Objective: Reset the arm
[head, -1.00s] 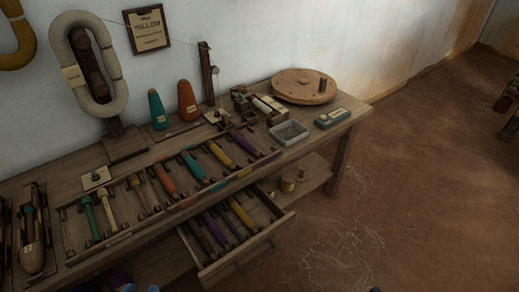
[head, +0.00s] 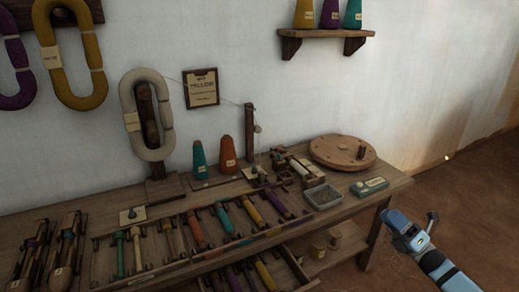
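My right arm, pale blue and black, comes in at the lower right, over the brown floor. My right gripper (head: 424,229) is at its upper end, just right of the bench's right leg and apart from the bench. It is small and dark in the picture, and I cannot tell whether its fingers are open or shut. No held thing shows there. My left gripper is out of view.
A drawer of bobbins (head: 299,277) stands open below. Floor at right is clear.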

